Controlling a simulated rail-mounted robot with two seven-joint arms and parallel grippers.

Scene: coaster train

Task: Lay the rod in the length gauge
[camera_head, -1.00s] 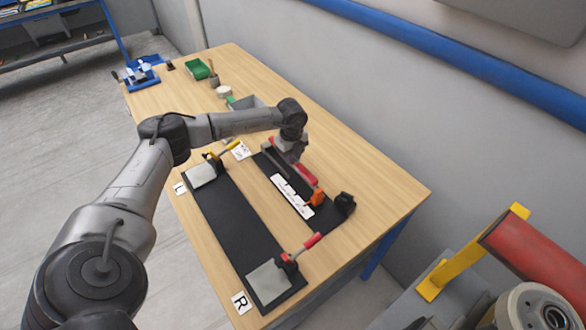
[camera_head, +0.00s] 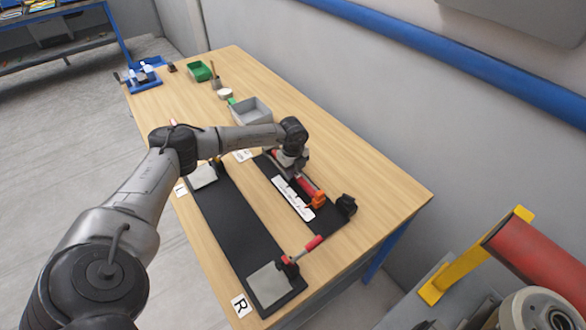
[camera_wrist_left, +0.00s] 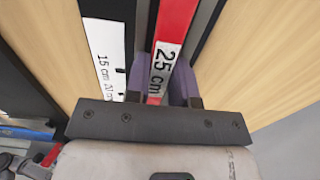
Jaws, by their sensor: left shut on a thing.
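My left gripper (camera_head: 293,168) is shut on a red rod (camera_head: 306,186) with a white "25 cm" label. In the left wrist view the rod (camera_wrist_left: 169,45) runs between the two purplish fingers (camera_wrist_left: 161,84). The length gauge is a black base (camera_head: 325,222) with a white scale strip (camera_head: 290,197), an orange slider (camera_head: 317,200) and a black end block (camera_head: 346,205). The rod runs along the gauge, beside the scale, low over it. I cannot tell whether it touches the bed. The arm hides the gauge's far end. My right gripper is not in view.
A long black board (camera_head: 232,222) with light pads and red-handled clamp (camera_head: 290,262) lies left of the gauge, beside an "R" card (camera_head: 241,305). A grey bin (camera_head: 250,110) and green bin (camera_head: 200,71) stand farther back. The table's right side is clear.

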